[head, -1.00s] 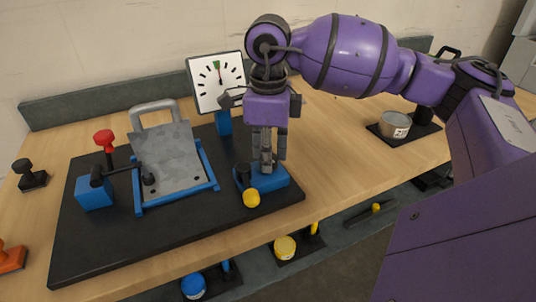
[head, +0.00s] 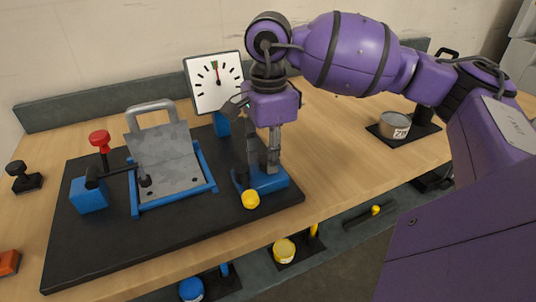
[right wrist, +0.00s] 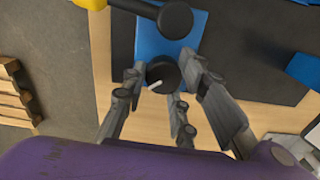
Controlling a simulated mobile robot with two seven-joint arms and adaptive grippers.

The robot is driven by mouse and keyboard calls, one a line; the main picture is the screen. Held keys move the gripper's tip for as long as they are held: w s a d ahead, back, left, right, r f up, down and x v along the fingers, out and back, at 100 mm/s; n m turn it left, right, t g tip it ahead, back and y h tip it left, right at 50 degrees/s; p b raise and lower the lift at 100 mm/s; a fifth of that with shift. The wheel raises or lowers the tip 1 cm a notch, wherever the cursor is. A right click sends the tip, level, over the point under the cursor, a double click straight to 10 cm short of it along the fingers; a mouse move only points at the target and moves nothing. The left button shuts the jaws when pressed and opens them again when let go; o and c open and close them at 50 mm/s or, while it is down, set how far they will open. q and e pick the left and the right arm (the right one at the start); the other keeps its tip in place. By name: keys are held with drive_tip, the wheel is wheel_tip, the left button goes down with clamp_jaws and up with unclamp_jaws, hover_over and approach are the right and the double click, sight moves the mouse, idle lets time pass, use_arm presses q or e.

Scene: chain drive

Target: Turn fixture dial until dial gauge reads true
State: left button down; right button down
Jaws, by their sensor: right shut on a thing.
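The fixture dial (right wrist: 163,73) is a small round black knob with a white mark, on a blue block (head: 268,184) at the right of the black fixture plate. My right gripper (right wrist: 159,90) points down and is shut on the dial, its fingers at either side of it. In the head view the right gripper (head: 262,163) mostly hides the dial. The dial gauge (head: 204,93) is a white square face with black ticks behind the gripper. Its needle points nearly straight up, at or close to the small green mark. My left gripper is not in view.
A yellow knob (head: 250,199) and a black ball (right wrist: 175,18) on a rod sit beside the dial. A grey plate in a blue frame (head: 135,190) and a red knob (head: 99,138) stand to the left. A tin (head: 394,125) stands at right.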

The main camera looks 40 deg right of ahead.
drive_tip(key=shift+s+a+f, duration=0.1)
drive_tip(key=shift+s+f, duration=0.15)
drive_tip(key=shift+s, duration=0.05)
drive_tip(key=c, duration=1.5)
unclamp_jaws()
drive_tip(key=shift+r, duration=0.1)
drive_tip(key=shift+c, duration=0.2)
drive_tip(key=shift+w+r, duration=0.1)
drive_tip(key=shift+r, duration=0.15)
wheel_tip(320, 180, up, 12)
drive_tip(key=shift+f, duration=0.2)
